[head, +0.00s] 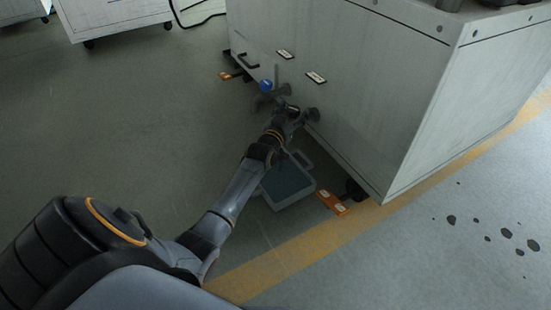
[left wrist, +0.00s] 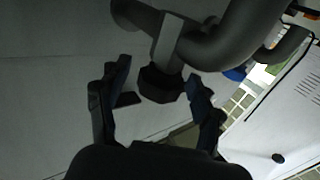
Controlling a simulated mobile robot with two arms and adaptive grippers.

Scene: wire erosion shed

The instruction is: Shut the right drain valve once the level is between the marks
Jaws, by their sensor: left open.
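In the head view my left arm reaches to the lower part of the grey cabinet (head: 372,95). My left gripper (head: 290,112) is beside a dark pipe outlet (head: 312,115), probably the right drain valve's. In the left wrist view the open fingers of that gripper (left wrist: 158,92) stand on either side of a dark faceted knob (left wrist: 161,84) under a thick grey pipe (left wrist: 225,40). I cannot tell whether they touch it. A blue valve handle (head: 266,86) is to the left. A grey pan (head: 288,186) with a dark inside stands below, partly behind my arm. Level and marks cannot be made out.
White labels (head: 316,77) are on the cabinet face. Orange tags (head: 333,203) lie by its foot. A yellow floor line (head: 285,256) crosses the floor, with dark spots (head: 506,233) at right.

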